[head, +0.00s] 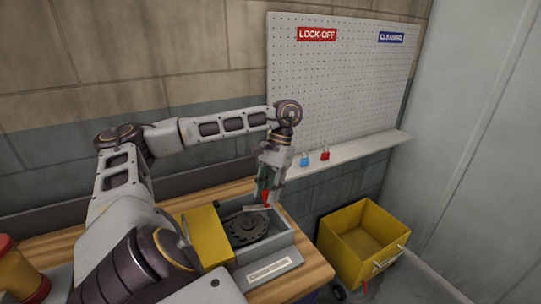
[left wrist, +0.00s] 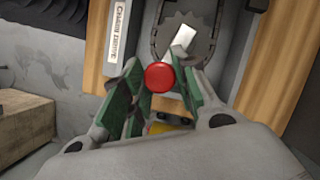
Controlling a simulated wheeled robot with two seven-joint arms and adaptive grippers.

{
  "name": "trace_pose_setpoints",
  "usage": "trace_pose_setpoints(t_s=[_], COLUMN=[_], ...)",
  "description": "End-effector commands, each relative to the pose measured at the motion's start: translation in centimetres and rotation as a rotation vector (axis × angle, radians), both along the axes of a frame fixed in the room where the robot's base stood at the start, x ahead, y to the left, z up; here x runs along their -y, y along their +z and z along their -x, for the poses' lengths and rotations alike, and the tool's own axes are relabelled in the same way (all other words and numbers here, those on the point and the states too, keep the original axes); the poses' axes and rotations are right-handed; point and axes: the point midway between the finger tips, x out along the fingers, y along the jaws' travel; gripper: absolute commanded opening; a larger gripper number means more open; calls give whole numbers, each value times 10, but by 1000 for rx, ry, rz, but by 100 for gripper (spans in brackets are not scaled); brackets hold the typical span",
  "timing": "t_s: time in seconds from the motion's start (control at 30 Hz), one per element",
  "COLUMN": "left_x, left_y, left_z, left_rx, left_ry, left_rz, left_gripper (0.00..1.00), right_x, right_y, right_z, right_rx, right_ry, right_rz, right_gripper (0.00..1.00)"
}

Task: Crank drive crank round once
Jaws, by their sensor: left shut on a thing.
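The crank drive is a grey open-topped box (head: 285,243) with a label plate (head: 268,272), which also shows in the left wrist view (left wrist: 114,30). Inside lies a dark toothed wheel (head: 245,230). A pale metal crank arm (head: 256,208) reaches over it toward the back right; the left wrist view also shows the arm (left wrist: 184,38). Its handle has a red knob (left wrist: 160,77). My left gripper (head: 264,188) comes down from above, its green-padded fingers (left wrist: 158,92) shut on the crank handle. The fingers partly hide the handle. My right gripper is not in view.
A yellow cover (head: 204,229) stands at the box's left. A yellow bin (head: 348,262) sits lower, right of the wooden table (head: 314,272). A blue padlock (head: 304,162) and a red padlock (head: 325,155) are at the shelf under the pegboard (head: 345,80).

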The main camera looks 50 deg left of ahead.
Motion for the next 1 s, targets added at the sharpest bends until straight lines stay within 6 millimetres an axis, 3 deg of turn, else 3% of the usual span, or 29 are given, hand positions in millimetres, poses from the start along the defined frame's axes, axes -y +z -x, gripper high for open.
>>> trace_pose_setpoints(t_s=[0.33,0.7,0.93,0.97,1.0], left_x=[6,7,7,7,7], left_y=[-2,-1,-1,-1,-1], left_z=[5,6,6,6,6], left_rx=[-3,-3,-3,-3,-3], left_ry=[-90,-120,-120,-119,-119], left_rz=[0,1,2,1,1], left_gripper=[0,0,0,32,37], right_x=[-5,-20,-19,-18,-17], right_y=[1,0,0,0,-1], right_z=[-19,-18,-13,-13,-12], right_rx=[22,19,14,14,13], right_ry=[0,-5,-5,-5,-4], right_rz=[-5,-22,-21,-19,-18], right_gripper=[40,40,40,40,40])
